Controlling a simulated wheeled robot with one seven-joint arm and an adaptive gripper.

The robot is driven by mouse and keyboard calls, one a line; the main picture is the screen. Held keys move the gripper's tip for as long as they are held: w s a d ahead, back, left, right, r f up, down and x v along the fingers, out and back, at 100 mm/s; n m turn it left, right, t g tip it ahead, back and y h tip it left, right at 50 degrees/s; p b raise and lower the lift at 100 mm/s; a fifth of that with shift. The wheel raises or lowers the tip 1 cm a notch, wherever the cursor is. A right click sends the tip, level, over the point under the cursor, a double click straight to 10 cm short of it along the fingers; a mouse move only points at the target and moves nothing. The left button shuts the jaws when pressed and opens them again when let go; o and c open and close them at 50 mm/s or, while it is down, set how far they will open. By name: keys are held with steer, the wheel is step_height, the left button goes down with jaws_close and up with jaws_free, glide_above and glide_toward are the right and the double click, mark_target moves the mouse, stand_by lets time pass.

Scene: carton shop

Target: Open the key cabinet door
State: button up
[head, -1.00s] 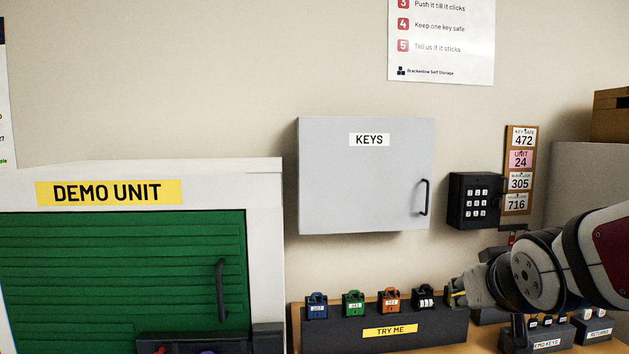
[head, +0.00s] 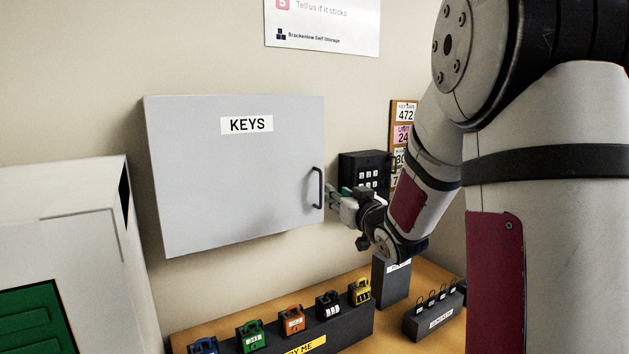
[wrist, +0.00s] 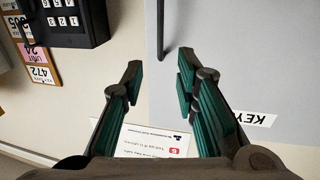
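The key cabinet (head: 230,180) is a light grey wall box labelled KEYS, its door closed. Its dark bar handle (head: 316,188) stands upright near the door's right edge. My gripper (head: 330,193) is just right of the handle, at about its height. The wrist view is upside down and shows the cabinet door (wrist: 245,60) and the handle (wrist: 160,30) ahead of the fingertips. My gripper (wrist: 158,72) is open there, with nothing between its green-padded fingers. I see no contact with the handle.
A black keypad box (head: 362,172) hangs on the wall just right of the cabinet, close to my gripper. A padlock stand (head: 345,325) with several coloured padlocks is on the bench below. A white demo unit (head: 70,220) stands left.

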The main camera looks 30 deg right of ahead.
mark_target(321, 182)
steer(key=w, duration=0.4)
steer(key=w+d, duration=0.1)
steer(key=w, duration=0.3)
steer(key=w+d, duration=0.1)
steer(key=w, duration=0.3)
steer(key=shift+p, duration=0.3)
jaws_close()
